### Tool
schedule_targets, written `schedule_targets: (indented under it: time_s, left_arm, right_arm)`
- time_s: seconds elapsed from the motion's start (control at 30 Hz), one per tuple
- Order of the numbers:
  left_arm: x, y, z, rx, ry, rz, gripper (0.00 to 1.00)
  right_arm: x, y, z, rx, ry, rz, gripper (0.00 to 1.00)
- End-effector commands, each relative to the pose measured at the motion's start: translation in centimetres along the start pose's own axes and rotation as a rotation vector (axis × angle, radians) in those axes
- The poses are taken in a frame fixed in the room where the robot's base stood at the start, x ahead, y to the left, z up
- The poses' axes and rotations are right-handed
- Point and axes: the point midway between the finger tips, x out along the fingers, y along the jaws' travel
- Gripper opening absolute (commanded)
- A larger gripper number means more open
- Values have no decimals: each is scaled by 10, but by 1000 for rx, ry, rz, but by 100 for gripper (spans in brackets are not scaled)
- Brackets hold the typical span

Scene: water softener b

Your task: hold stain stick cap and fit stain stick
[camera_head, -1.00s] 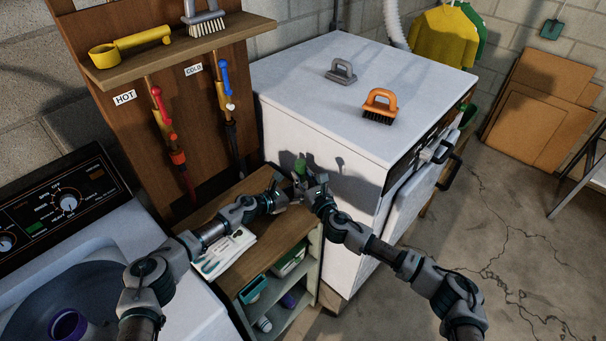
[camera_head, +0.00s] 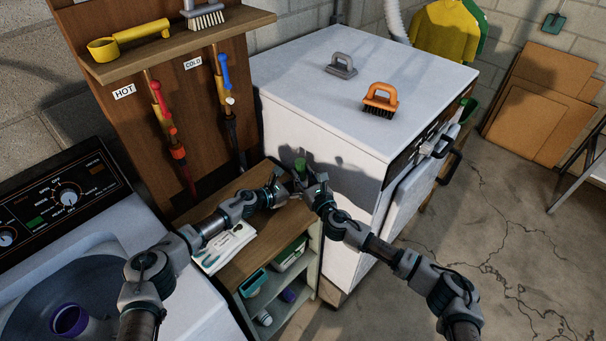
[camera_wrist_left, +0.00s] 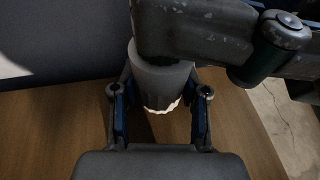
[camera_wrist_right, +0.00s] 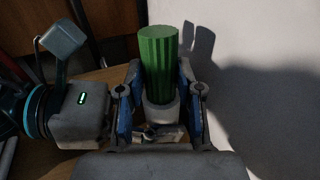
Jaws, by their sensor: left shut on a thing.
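A green ribbed cylinder (camera_wrist_right: 158,65) stands upright above a white round piece (camera_wrist_right: 162,114) in the right wrist view. These look like the stain stick and its cap; which is which I cannot tell. The green cylinder also shows in the head view (camera_head: 301,166). My left gripper (camera_wrist_left: 160,92) is shut on a grey-white cylinder (camera_wrist_left: 162,88), partly hidden by my right arm. My right gripper (camera_wrist_right: 160,85) has its fingers on both sides of the green cylinder. Whether they press on it is unclear. Both grippers meet in the head view.
Below is a small wooden-topped shelf unit (camera_head: 262,243) with a paper (camera_head: 222,250) on top and containers inside. A white machine (camera_head: 330,200) stands close on the right, with brushes on top. A washer (camera_head: 100,225) is at the left. Hot and cold taps are behind.

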Motion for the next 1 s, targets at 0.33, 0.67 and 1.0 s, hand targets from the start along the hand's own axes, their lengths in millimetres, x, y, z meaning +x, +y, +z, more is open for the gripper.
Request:
schedule_targets:
  time_s: [0.33, 0.67, 1.0]
  left_arm:
    - [0, 0, -1, 0, 2, -1, 0]
    - [0, 0, -1, 0, 2, 0, 0]
    - [0, 0, -1, -1, 2, -1, 0]
  right_arm:
    - [0, 0, -1, 0, 1, 0, 63]
    - [-36, -1, -2, -2, 2, 0, 63]
    - [-105, -1, -3, 0, 3, 0, 63]
